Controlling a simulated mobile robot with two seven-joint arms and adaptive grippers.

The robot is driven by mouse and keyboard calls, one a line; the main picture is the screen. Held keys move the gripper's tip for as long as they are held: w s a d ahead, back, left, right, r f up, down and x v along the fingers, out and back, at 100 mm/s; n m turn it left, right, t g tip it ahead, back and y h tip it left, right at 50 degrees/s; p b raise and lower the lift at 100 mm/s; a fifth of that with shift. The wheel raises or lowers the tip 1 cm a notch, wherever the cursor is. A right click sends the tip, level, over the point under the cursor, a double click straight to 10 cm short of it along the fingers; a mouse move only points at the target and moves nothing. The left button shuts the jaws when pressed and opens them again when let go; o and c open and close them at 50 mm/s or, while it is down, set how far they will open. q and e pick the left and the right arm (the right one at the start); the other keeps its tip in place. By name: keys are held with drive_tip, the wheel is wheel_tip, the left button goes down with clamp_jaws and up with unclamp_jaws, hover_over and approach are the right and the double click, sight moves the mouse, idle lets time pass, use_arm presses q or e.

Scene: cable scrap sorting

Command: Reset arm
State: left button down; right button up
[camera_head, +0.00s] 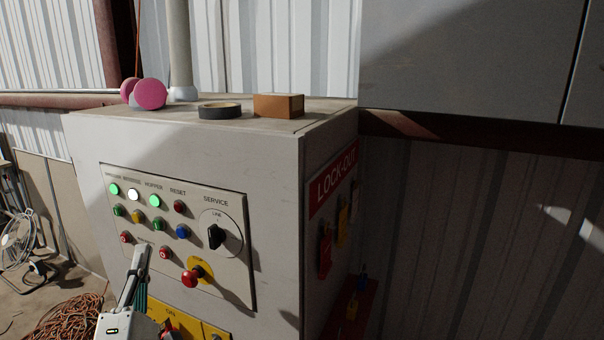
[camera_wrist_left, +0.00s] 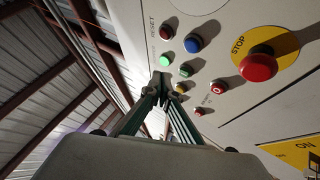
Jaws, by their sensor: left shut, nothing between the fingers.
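My left gripper (camera_head: 141,252) is in front of the lower left part of the control panel (camera_head: 240,275) on the grey cabinet. Its fingers are together and hold nothing. In the left wrist view the shut fingertips (camera_wrist_left: 160,82) point at the panel, close to the small buttons. I cannot tell whether they touch it. Part of the panel's lower left is hidden behind the gripper. My right gripper is not in view.
A red stop button (camera_head: 190,278) and a black service knob (camera_head: 216,236) stick out of the panel. A pink roll (camera_head: 151,94), black tape (camera_head: 219,111) and a brown box (camera_head: 279,106) are on the cabinet top. Lock-out tags hang right.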

use_arm(q)
drive_tip(key=s+d+f+m+g+h, duration=0.3)
drive_tip(key=d+f+m+h, duration=0.35)
drive_tip(key=f+m, duration=0.4)
drive_tip(key=s+d+f+m+g+h, duration=0.2)
drive_tip(key=s+d+f+m+h, duration=0.25)
drive_tip(key=d+f+m, duration=0.4)
drive_tip(key=s+a+f+m+g+y, duration=0.2)
drive_tip(key=s+f, duration=0.4)
drive_tip(key=f, duration=0.6)
drive_tip(key=s+a+f+m+g+y, duration=0.2)
drive_tip(key=s+f+m+g, duration=0.2)
drive_tip(key=f, duration=0.9)
drive_tip(key=shift+s+a+f+g, duration=0.15)
drive_tip(key=shift+s+f+g, duration=0.15)
drive_tip(key=shift+s+g, duration=0.55)
